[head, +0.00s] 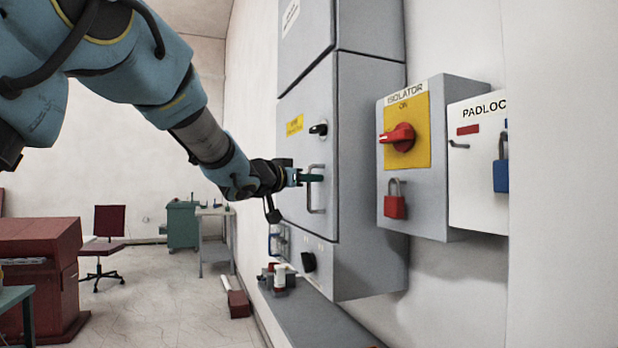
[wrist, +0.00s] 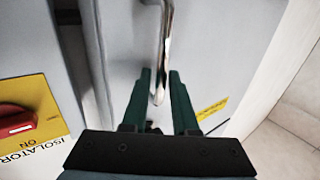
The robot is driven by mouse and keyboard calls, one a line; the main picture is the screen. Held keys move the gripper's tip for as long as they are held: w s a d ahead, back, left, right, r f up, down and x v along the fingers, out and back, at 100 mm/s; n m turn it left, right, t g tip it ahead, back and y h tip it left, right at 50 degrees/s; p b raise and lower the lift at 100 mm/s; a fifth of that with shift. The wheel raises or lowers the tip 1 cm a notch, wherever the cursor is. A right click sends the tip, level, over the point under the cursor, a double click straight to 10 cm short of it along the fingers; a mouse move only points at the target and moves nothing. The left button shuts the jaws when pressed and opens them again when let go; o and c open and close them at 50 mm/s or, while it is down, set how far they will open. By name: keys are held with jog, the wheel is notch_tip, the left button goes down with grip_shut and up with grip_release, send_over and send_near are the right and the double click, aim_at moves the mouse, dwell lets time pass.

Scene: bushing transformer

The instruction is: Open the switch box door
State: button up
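The grey switch box door (head: 300,150) is shut, with a yellow label and a black knob (head: 318,129) above its handle. The metal handle (head: 318,205) is an upright bar on the door's front; it also shows in the wrist view (wrist: 166,40). My gripper (head: 312,177) is at the upper half of the handle. In the wrist view its two green fingers (wrist: 160,80) stand on either side of the bar, with a visible gap between them. The fingers look open around the handle, not closed on it.
To the right on the wall are the isolator box (head: 440,180) with a red switch and red padlock, and a padlock box (head: 475,190). Below the door is a panel with a black knob (head: 308,262). The floor (head: 155,280) left of the cabinet is largely clear.

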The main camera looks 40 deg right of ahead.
jog(key=shift+c, duration=0.4)
grip_shut()
dwell(0.9)
